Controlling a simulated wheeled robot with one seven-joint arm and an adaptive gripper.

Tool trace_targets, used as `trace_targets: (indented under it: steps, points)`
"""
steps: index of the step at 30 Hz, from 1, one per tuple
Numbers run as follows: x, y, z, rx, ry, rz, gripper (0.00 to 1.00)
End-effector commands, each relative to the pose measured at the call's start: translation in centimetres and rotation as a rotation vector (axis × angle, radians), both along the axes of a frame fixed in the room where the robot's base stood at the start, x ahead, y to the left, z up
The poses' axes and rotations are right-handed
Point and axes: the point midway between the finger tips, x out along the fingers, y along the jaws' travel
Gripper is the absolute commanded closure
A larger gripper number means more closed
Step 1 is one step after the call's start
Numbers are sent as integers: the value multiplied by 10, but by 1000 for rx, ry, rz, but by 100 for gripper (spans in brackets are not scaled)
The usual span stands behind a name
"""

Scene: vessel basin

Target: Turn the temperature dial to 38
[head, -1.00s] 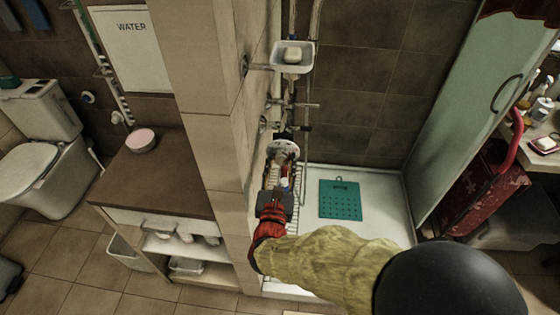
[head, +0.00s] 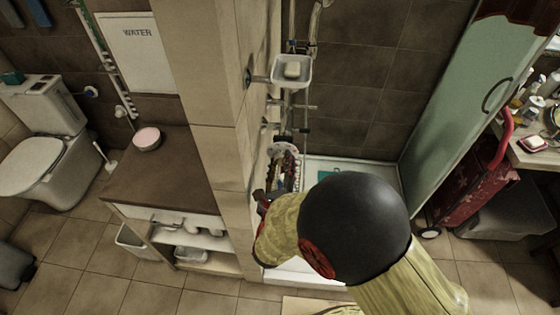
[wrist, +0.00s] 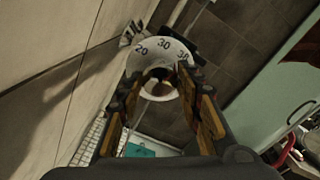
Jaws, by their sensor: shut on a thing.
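The temperature dial has a white, fan-shaped scale plate (wrist: 165,50) with the marks 20, 30 and 38. In the head view the plate (head: 284,149) shows on the shower wall fittings, partly covered. My gripper (wrist: 160,88) has one finger on each side of the round knob (wrist: 159,93) below the scale and is shut on it. The part between the fingertips is dark, so I cannot tell which number the dial points to. In the head view my own arm hides most of the gripper.
A soap dish (head: 292,72) sticks out above the dial. The tiled wall (wrist: 60,70) runs close along the left. A green glass door (head: 465,75) stands on the right. A teal mat (wrist: 140,151) lies in the shower tray.

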Motion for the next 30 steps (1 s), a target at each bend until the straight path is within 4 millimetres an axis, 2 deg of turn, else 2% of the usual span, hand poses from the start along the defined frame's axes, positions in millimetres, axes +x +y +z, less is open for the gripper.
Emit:
trace_targets:
  steps: [14,15,24,30]
  points:
    - [1,2,3,-14,-5,4,90]
    - [1,2,3,-14,-5,4,64]
    - [0,-1,2,-14,-2,2,47]
    - [1,-3,1,-13,-1,2,46]
